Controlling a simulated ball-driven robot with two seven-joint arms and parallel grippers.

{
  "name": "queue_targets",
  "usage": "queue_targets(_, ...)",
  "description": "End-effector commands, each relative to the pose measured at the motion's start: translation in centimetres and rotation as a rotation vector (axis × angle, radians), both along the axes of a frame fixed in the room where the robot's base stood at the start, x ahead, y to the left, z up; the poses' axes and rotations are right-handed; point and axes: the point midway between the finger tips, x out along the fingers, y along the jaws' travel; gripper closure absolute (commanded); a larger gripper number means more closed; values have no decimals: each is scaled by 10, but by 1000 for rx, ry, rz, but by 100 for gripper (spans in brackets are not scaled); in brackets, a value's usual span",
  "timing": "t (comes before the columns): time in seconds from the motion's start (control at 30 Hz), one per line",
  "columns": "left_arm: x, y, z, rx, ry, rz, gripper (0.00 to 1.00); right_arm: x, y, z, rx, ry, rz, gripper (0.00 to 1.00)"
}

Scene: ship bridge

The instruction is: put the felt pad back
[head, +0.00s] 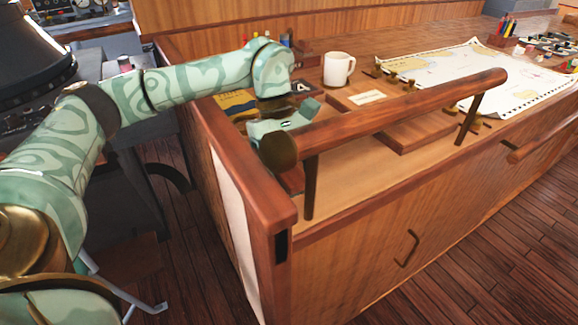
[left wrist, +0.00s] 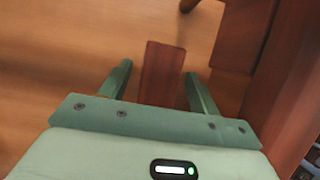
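No thing in view can be named the felt pad with certainty. In the left wrist view a reddish-brown flat strip (left wrist: 160,78) lies between my left gripper's two fingers, with a gap on each side. I cannot tell whether it is felt or wood. My left gripper (left wrist: 158,70) is open above the wooden desk top. In the head view my left gripper (head: 290,124) is at the desk's left end, behind the wooden handrail; its fingertips are partly hidden. My right gripper is not in view.
The handrail (head: 400,108) on posts runs along the desk front. A white mug (head: 338,69), a wooden board with a label (head: 367,97) and a chart (head: 468,72) are on the desk top (head: 350,172). A raised wooden edge (head: 235,160) bounds the left side.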

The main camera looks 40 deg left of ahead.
Motion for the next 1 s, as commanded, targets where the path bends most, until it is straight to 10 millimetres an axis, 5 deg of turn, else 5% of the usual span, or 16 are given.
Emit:
queue_targets(0.27,1,2,9,0,-3,0,38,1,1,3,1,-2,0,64)
queue_targets(0.7,14,35,99,-1,-5,2,38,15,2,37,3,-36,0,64)
queue_targets(1.0,18,42,114,0,0,-1,38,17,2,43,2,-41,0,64)
